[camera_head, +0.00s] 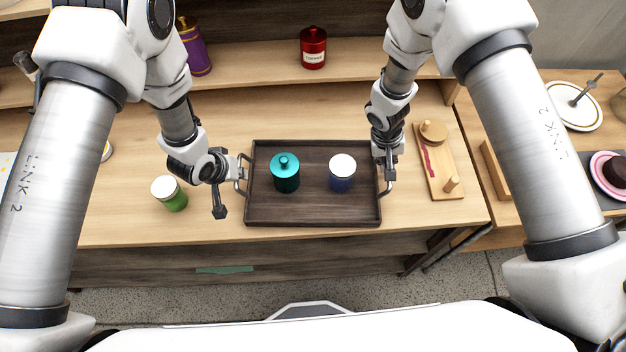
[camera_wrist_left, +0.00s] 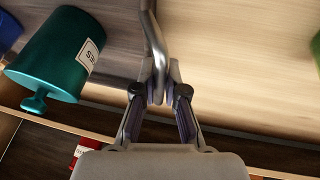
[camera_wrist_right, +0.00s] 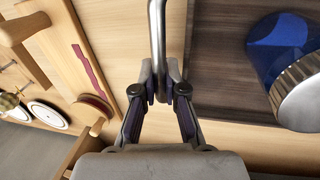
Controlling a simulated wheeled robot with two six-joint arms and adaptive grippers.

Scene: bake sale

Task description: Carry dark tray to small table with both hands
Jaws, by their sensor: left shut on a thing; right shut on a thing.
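The dark tray (camera_head: 310,216) is at the middle of the wooden counter in the head view, with a metal handle at each end. A teal canister (camera_head: 286,176) and a blue jar with a white lid (camera_head: 341,178) stand upright on it. My left gripper (camera_head: 238,182) is shut on the left handle, which also shows between its fingers in the left wrist view (camera_wrist_left: 157,50). My right gripper (camera_head: 387,178) is shut on the right handle, seen between its fingers in the right wrist view (camera_wrist_right: 158,45). I cannot tell whether the tray touches the counter.
A green jar (camera_head: 169,194) stands left of the tray. A wooden board with a red strip (camera_head: 437,165) lies to its right. A red canister (camera_head: 313,47) and a purple one (camera_head: 194,48) stand on the shelf behind. A lower surface at right holds plates (camera_head: 574,106).

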